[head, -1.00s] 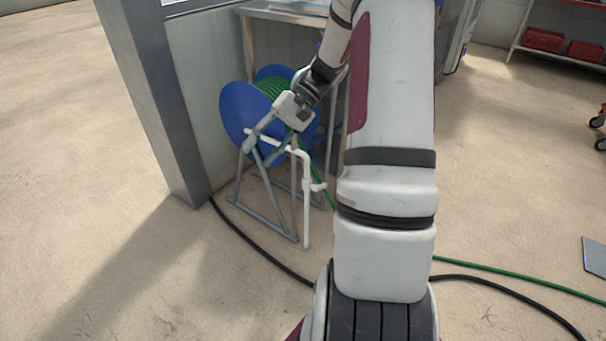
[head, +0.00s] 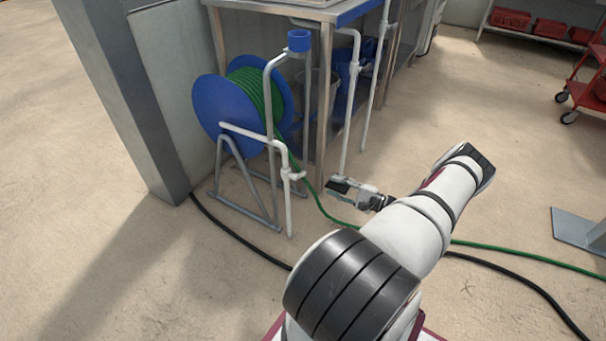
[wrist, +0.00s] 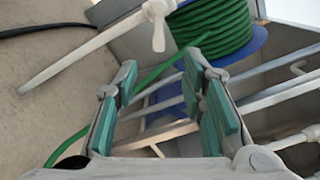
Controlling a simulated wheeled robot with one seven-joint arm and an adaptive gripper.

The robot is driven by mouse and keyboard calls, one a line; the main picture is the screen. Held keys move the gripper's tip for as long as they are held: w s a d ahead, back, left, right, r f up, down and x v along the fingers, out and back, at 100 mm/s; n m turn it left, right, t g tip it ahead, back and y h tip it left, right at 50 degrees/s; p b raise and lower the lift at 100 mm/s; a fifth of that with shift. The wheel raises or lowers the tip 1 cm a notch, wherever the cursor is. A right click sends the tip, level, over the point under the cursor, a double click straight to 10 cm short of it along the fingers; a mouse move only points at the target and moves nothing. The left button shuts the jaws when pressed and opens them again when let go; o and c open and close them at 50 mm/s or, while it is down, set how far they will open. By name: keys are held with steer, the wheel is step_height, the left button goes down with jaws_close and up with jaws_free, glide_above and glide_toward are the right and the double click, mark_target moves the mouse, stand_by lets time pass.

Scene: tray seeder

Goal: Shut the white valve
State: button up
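The white valve (head: 297,176) sits on a thin upright white pipe in front of the hose reel, with a small handle sticking out to the right. In the wrist view the white valve (wrist: 156,14) is at the top, beyond the fingertips, its handle pointing down in the picture. My gripper (head: 335,191) is to the right of the valve, apart from it, with its fingers pointing left. In the wrist view my gripper (wrist: 165,85) is open, its teal-padded fingers spread with nothing held between them.
The blue reel (head: 212,108) with green hose stands on a grey frame behind the valve. Another white pipe (head: 346,120) comes down just behind my gripper. A metal bench (head: 326,100) stands behind. Green and black hoses cross the floor.

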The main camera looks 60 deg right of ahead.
mark_target(305, 174)
steer(key=shift+h, duration=0.3)
steer(key=w+b, duration=0.1)
steer(key=w, duration=0.3)
steer(key=w+b, duration=0.1)
steer(key=w, duration=0.4)
steer(key=w+a+b, duration=0.1)
steer(key=w, duration=0.3)
steer(key=shift+w+f, duration=0.15)
steer(key=shift+f, duration=0.15)
jaws_close()
